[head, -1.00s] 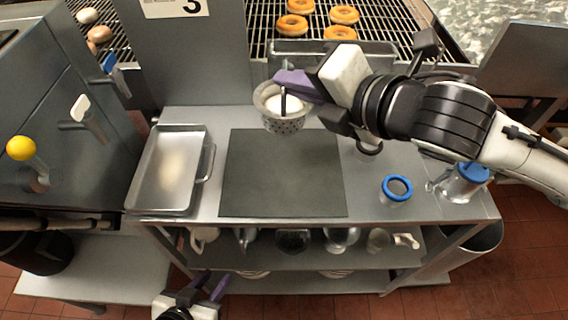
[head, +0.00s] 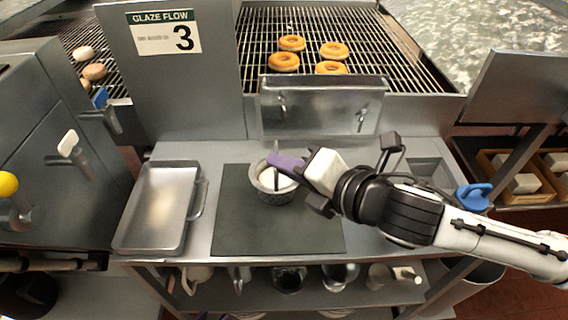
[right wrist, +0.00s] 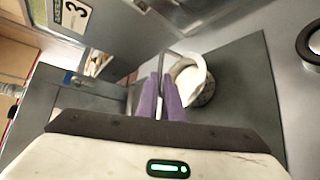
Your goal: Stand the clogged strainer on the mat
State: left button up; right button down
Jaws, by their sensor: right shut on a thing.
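The clogged strainer (head: 270,190) is a perforated metal bowl filled with white matter, with a thin upright handle. It is upright over the back middle of the dark mat (head: 240,232). I cannot tell whether its base touches the mat. My right gripper (head: 275,161) is shut on the strainer's handle, coming in from the right. In the right wrist view the purple fingers (right wrist: 163,90) close on the handle beside the bowl (right wrist: 203,85). My left gripper is not in view.
A metal tray (head: 125,237) stands left of the mat. An upright steel panel with two hooks (head: 320,112) stands behind the mat. Doughnuts (head: 292,43) lie on the grate at the back. Cups and jugs (head: 290,278) stand on the shelf below. The mat's front is clear.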

jog(key=c, duration=1.9)
grip_release()
jog(key=shift+f, duration=0.1)
jog(key=p+v, duration=0.6)
jog(key=v, duration=0.6)
jog(key=shift+p, duration=0.35)
